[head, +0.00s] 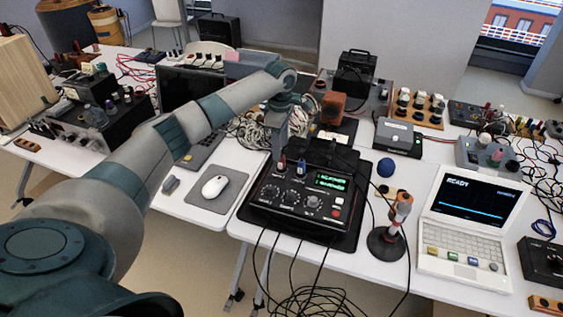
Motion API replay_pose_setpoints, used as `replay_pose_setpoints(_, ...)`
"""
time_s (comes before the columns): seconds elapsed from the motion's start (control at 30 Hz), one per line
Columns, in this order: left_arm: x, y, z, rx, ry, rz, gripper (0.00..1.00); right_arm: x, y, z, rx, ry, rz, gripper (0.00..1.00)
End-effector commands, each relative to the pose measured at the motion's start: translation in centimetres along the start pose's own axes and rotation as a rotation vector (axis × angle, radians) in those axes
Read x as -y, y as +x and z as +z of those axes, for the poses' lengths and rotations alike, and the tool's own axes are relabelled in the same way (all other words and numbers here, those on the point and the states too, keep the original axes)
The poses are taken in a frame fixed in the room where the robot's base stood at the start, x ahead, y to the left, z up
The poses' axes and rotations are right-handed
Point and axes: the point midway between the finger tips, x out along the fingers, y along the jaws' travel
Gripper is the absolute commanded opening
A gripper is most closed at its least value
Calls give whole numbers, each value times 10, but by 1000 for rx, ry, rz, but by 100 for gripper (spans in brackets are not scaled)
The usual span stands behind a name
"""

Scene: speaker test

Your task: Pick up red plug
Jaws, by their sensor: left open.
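A black tester box (300,203) with knobs and a lit green display stands on the white table in the head view. At its back left edge a small red plug (281,163) stands upright, and a dark blue one (301,168) stands just to its right. My left gripper (279,152) points down from above, with its fingers close over or around the red plug. The gripper is open. The fingers partly hide the plug, and I cannot tell whether they touch it. My right gripper is not in view.
A white mouse (215,186) on a grey pad lies left of the box. A microphone-like stand (388,240) and a white laptop (475,225) are to the right. Tangled cables (262,130) lie behind the gripper. Black cables hang over the table's front edge.

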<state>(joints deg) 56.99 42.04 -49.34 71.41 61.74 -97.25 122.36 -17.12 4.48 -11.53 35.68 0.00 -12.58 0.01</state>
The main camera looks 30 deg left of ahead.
Motion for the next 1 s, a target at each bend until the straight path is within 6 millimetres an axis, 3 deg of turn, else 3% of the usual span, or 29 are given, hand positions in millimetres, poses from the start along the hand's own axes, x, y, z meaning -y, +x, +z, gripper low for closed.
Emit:
replay_pose_setpoints(0.17,0,10,1,-1,0,-3,40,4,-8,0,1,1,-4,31)
replay_pose_setpoints(0.5,-1,49,4,-1,-1,-2,40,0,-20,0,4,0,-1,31)
replay_pose_setpoints(1.0,-2,51,4,0,0,0,40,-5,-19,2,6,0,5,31)
